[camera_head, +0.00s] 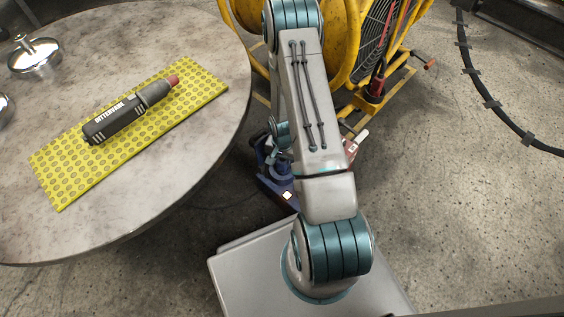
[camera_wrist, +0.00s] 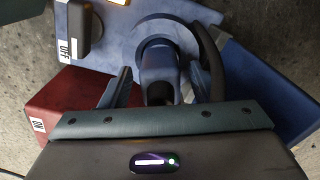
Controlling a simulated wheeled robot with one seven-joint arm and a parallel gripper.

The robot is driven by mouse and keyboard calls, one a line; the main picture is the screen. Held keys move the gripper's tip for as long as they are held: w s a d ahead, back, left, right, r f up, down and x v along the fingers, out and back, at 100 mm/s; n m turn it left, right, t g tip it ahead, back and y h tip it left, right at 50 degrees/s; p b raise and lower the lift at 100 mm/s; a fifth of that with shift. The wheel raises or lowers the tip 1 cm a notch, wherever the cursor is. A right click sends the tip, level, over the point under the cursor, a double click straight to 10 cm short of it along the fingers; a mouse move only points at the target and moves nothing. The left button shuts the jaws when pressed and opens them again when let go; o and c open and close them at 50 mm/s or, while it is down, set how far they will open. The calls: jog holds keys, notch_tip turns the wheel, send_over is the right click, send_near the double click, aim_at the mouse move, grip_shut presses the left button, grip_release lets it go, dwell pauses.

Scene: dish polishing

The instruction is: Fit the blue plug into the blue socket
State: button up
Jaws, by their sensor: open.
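In the wrist view a blue cylindrical plug (camera_wrist: 160,68) with a dark end stands between the two dark fingers of my gripper (camera_wrist: 160,88). The fingers are open, with a gap on each side of it. Behind it is a round blue socket flange (camera_wrist: 150,27) on a blue housing (camera_wrist: 115,42). The plug appears lined up with the flange, but how deep it sits is hidden. A dark curved cable-like part (camera_wrist: 211,65) runs at its right. In the head view the blue housing (camera_head: 277,190) is low beside the table, and my arm hides most of my gripper.
A dark switch knob (camera_wrist: 82,27) marked OFF and a red housing (camera_wrist: 65,98) marked ON are close to the fingers. A round table (camera_head: 190,150) holds a yellow mat (camera_head: 60,185) with a grey power tool (camera_head: 115,118). A yellow-framed machine (camera_head: 345,45) stands behind.

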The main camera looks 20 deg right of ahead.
notch_tip(320, 180, up, 10)
jog(key=p, duration=0.4)
jog(key=shift+r, duration=0.15)
jog(key=s+a+r+n, duration=0.1)
jog(key=a+r+n, duration=0.1)
jog(key=r, duration=0.8)
jog(key=s+a+r+n, duration=0.1)
jog(key=a+r+n, duration=0.1)
jog(key=r, duration=0.7)
jog(key=s+a+r+n, duration=0.2)
jog(key=s+r, duration=0.4)
jog(key=r, duration=0.1)
jog(key=s+a+r+n+t, duration=0.1)
jog(key=s+a+r+n, duration=0.2)
jog(key=s+r, duration=0.4)
jog(key=shift+s+a+r, duration=0.25)
jog(key=shift+a+r, duration=0.1)
jog(key=shift+r, duration=0.15)
